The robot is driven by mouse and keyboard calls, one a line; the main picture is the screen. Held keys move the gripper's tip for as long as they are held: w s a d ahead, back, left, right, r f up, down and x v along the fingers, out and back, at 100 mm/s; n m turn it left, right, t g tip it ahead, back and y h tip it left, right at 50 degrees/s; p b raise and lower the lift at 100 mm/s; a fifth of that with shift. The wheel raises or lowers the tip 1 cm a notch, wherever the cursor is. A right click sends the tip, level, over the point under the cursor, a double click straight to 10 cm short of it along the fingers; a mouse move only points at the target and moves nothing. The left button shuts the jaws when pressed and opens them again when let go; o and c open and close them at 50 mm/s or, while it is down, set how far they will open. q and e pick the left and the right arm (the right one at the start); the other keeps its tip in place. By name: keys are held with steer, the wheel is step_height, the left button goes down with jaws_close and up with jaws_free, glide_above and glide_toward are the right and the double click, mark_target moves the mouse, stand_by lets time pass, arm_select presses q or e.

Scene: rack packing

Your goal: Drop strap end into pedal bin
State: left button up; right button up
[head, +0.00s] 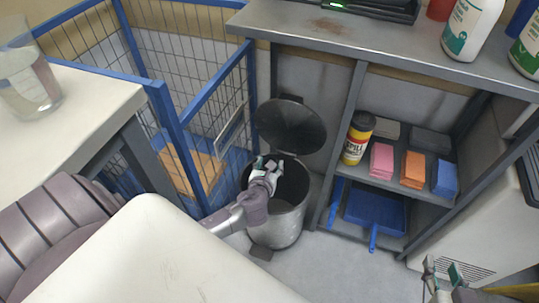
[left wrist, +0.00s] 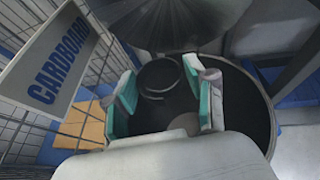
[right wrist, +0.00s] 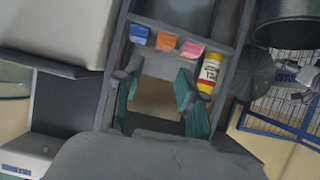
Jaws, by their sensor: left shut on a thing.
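The grey metal pedal bin (head: 277,228) stands on the floor with its round black lid (head: 292,125) up. My left gripper (head: 268,165) is at the bin's mouth, pointing down into it. In the left wrist view the gripper (left wrist: 165,90) is shut on a thin dark curled piece, the strap end (left wrist: 160,78), seen against the dark inside of the bin (left wrist: 262,105). The strap end cannot be made out in the head view. My right gripper (head: 443,280) is at the lower right, away from the bin. In the right wrist view it (right wrist: 155,85) is open and empty.
A blue wire cage (head: 185,130) stands left of the bin, with a cardboard sign (left wrist: 62,75). A grey shelf unit (head: 345,140) stands to the right, holding a yellow canister (head: 357,140), coloured stacks and a blue dustpan (head: 375,208). A table (head: 90,95) is at left.

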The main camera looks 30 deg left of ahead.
arm_select(q)
steer(key=shift+f+b, duration=1.2)
steer(key=shift+b, duration=0.2)
arm_select(e)
step_height(320, 180, up, 12)
steer(key=w+a+t+y, duration=0.2)
steer(key=t, duration=0.6)
steer(key=shift+w+a, duration=0.25)
arm_select(q)
steer(key=o, duration=0.8)
steer(key=shift+o, duration=0.2)
steer(key=shift+s, duration=0.1)
steer(key=v, duration=1.2)
